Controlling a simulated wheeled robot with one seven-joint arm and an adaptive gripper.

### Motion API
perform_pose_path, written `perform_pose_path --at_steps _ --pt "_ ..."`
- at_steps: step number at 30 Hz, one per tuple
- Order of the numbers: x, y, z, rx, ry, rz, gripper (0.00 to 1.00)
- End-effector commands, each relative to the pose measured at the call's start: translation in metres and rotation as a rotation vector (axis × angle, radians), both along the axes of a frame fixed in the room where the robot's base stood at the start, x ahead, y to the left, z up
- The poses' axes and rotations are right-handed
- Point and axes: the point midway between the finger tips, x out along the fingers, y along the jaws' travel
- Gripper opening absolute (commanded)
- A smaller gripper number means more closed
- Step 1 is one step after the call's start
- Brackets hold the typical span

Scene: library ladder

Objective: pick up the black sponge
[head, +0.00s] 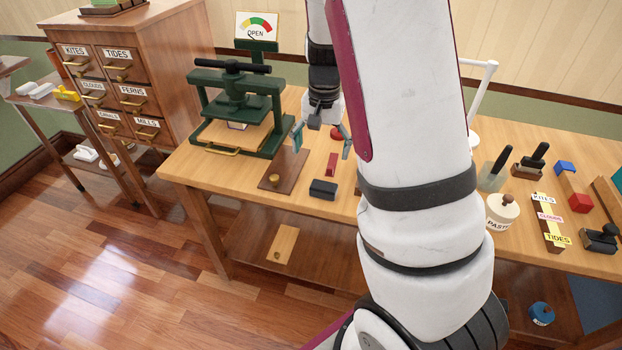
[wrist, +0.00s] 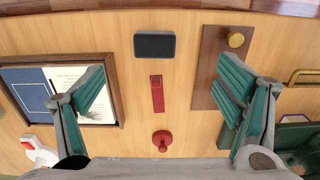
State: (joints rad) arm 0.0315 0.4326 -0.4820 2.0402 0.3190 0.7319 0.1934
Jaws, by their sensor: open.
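The black sponge (head: 323,189) is a small dark block lying flat near the front edge of the wooden table (head: 225,172). In the wrist view the sponge (wrist: 155,45) lies at top centre, fully visible. My gripper (head: 322,141) is open and empty above the table, farther back than the sponge. In the wrist view the teal fingers of my gripper (wrist: 162,88) are spread wide, and the sponge is beyond their tips, not between them.
A red block (wrist: 157,94) and a red knob (wrist: 162,140) lie between the fingers in the wrist view. A brown board with a brass knob (head: 275,179) is left of the sponge. A green press (head: 236,105) stands behind it. A framed page (wrist: 70,88) shows in the wrist view.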

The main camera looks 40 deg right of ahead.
Motion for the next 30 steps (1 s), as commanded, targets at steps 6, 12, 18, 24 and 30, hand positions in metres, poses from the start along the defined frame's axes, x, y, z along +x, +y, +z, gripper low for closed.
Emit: perform_pose_path --at_steps 6,12,18,24,30 --pt "0.002 -0.009 -0.025 -0.01 0.017 -0.026 0.86" --pt "0.001 -0.01 -0.062 -0.01 0.017 -0.026 0.86" --pt "0.002 -0.01 -0.09 -0.01 0.015 -0.025 0.86" --pt "0.002 -0.011 -0.102 -0.01 0.015 -0.024 0.86" --pt "0.004 -0.018 -0.129 -0.011 0.016 -0.025 0.86"
